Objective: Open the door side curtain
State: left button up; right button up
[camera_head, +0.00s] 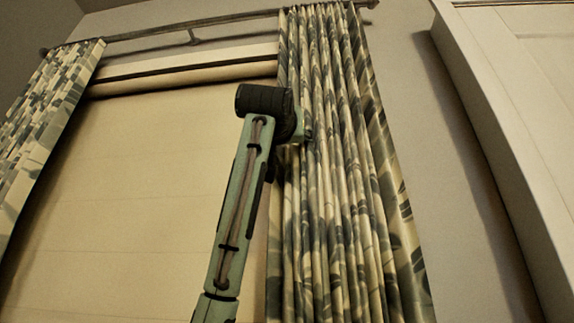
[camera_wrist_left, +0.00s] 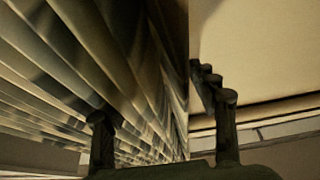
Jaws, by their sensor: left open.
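The door side curtain (camera_head: 345,190), patterned in green and cream, hangs in gathered folds at the right of the window in the head view. My left gripper (camera_head: 303,132) is at its left edge, in the upper half, with the fingertips partly hidden against the folds. In the left wrist view the fingers of my left gripper (camera_wrist_left: 164,108) are apart. The curtain (camera_wrist_left: 90,60) fills the left side, and its edge runs between the fingers. One finger is over the folds, the other over the pale window area. I cannot tell whether they touch the cloth. My right gripper is not in view.
A curtain rod (camera_head: 190,31) runs along the top. A second curtain (camera_head: 40,115) hangs at the far left. A pale blind (camera_head: 150,180) covers the window between the curtains. A white panelled door or cabinet (camera_head: 520,110) stands at the right, with bare wall (camera_head: 440,190) beside the curtain.

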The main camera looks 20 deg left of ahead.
pick_arm(q)
jog(key=v, duration=1.2)
dwell(0.6)
